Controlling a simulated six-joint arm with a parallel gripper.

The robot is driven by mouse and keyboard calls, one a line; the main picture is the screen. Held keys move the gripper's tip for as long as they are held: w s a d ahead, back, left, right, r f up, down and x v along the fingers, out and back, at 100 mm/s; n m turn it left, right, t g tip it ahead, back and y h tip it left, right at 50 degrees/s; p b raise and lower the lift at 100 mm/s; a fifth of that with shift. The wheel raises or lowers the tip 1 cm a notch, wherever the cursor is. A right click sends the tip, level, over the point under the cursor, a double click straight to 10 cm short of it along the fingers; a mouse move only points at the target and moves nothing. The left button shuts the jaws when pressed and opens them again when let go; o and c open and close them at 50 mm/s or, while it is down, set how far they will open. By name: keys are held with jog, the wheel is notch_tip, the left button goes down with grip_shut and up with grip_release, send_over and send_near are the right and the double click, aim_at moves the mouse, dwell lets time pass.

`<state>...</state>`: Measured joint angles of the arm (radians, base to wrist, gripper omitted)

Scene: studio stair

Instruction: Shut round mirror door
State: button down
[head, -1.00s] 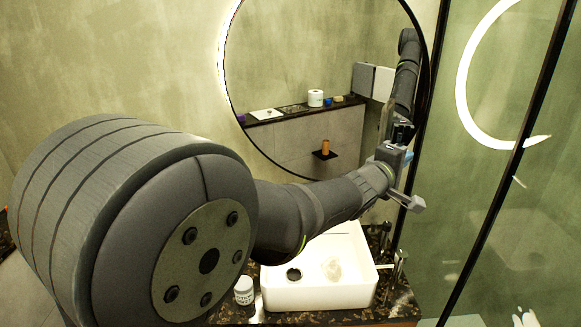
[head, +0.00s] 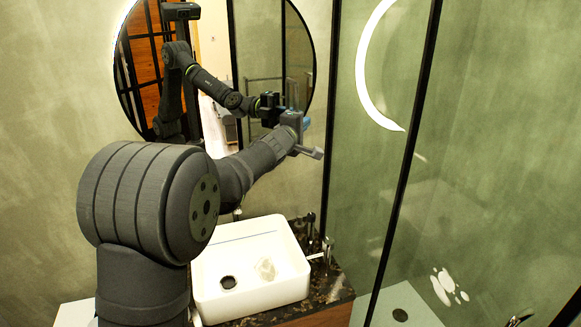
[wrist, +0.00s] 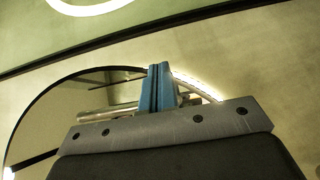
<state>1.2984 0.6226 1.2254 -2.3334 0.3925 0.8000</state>
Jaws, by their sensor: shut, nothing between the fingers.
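The round mirror door (head: 216,45) has a dark rim and hangs on the wall above the basin. In the head view it faces me and reflects my arm; a thin glow shows along its left edge. I cannot tell whether it lies fully flush. My gripper (head: 305,121) is at the mirror's lower right edge, close to the glass; contact is unclear. In the wrist view the blue fingers (wrist: 158,88) are together and empty, in front of the mirror (wrist: 48,125). A lit strip shows by the rim right of them. My gripper's body hides the lower mirror.
A white basin (head: 250,285) stands on a dark speckled counter (head: 330,287) below, with a tap (head: 326,250) at its right. A glass shower panel with a black frame (head: 405,165) is right of my gripper.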

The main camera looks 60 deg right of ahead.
jog(key=s+a, duration=0.9)
jog(key=shift+s+a, duration=0.25)
jog(key=shift+a, duration=0.15)
jog(key=shift+d, duration=0.1)
jog(key=w+d, duration=0.6)
jog(key=w, duration=0.1)
dwell(0.6)
jog(key=shift+d+f, duration=0.1)
jog(key=shift+w, duration=0.1)
